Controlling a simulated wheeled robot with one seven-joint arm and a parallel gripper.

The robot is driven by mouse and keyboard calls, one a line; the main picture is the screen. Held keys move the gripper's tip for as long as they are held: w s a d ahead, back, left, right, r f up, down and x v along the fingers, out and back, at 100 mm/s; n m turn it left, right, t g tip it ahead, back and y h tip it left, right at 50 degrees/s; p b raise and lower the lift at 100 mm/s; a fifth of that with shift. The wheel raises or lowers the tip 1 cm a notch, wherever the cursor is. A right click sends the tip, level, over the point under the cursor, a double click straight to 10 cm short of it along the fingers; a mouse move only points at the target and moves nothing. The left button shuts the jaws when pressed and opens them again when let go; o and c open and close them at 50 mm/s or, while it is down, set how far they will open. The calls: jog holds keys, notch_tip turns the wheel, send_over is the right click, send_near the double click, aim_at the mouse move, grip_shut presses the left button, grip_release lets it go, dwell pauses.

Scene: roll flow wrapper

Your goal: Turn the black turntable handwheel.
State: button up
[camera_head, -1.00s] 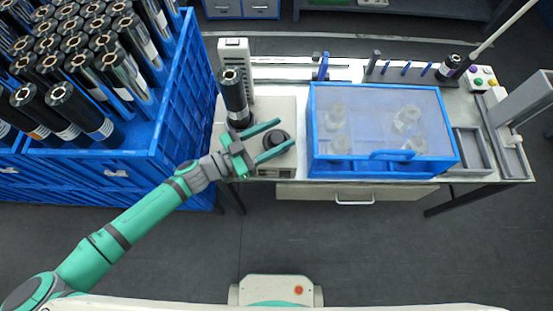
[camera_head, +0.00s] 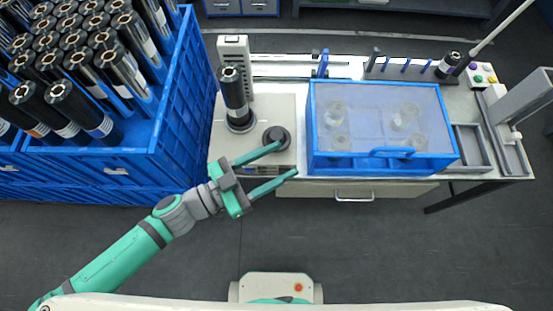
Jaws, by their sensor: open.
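The black turntable handwheel (camera_head: 277,138) is a round dark knob on the pale machine top, near its front edge. A dark roll (camera_head: 234,92) stands upright on the turntable (camera_head: 240,122), behind and left of the handwheel. My gripper (camera_head: 288,159) is open, with two green fingers pointing right. It is in front of the handwheel. The far finger's tip is close to the handwheel's front side in the picture; I cannot tell if they touch. Nothing is between the fingers.
A blue crate (camera_head: 178,112) full of dark rolls stands left of the machine. A blue-framed clear cover (camera_head: 312,130) with a handle sits right of the handwheel. A drawer (camera_head: 355,191) is below the front edge. The floor in front is clear.

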jog(key=s+a+f+n+t+y, duration=0.4)
jog(key=s+f+n+t+y, duration=0.2)
jog(key=s+f+y, duration=0.5)
jog(key=s+f+n, duration=0.1)
jog(key=s+n, duration=0.1)
jog(key=shift+s+n, duration=0.3)
jog(key=shift+n, duration=0.1)
jog(key=d+n+y, duration=0.1)
jog(key=s+d+f+n+y, duration=0.1)
jog(key=d+y, duration=0.1)
jog(key=shift+s+d+f+n+y, duration=0.3)
jog(key=shift+s+n+y, duration=0.05)
jog(key=shift+n+y, duration=0.05)
jog(key=c, duration=0.5)
jog(key=shift+w+d+r+y, duration=0.15)
jog(key=shift+d+r+y, duration=0.25)
jog(key=shift+r, duration=0.3)
jog(key=shift+c, duration=0.2)
